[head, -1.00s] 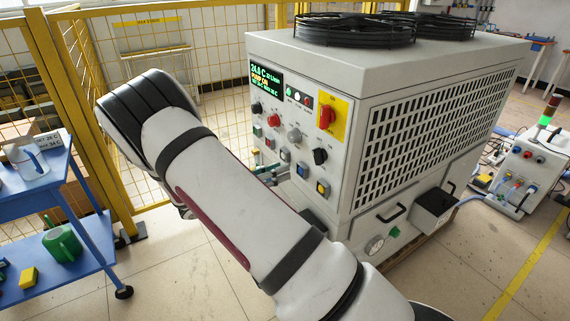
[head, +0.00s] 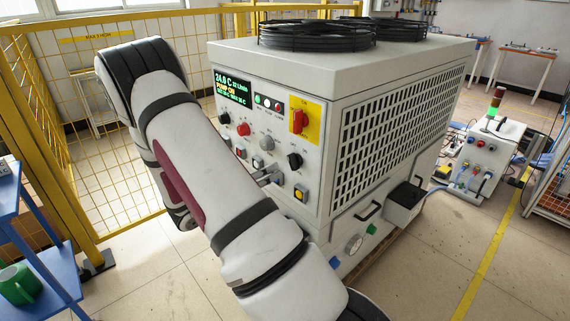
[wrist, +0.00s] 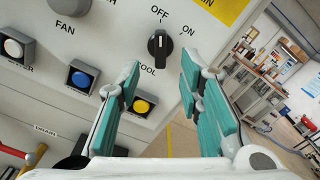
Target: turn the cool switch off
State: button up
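The cool switch is a black rotary knob (wrist: 160,45) on the white front panel, above a partly hidden label ending in "OOL". In the wrist view its grip bar stands upright, upper end toward "OFF"; "ON" is to the right. The same knob shows in the head view (head: 294,160). My gripper (wrist: 162,66) is open and empty, its teal-padded fingers apart below the knob, with no contact visible. In the head view, the gripper (head: 268,178) is mostly hidden behind my arm, near the panel's lower buttons.
A blue button (wrist: 82,78) and a yellow button (wrist: 143,105) sit close to the left finger. A red main switch (head: 299,122) on a yellow plate is above the knob. A yellow mesh fence (head: 110,195) stands left.

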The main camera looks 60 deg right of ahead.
aim_at(290, 162)
jog(key=x, duration=0.8)
grip_shut()
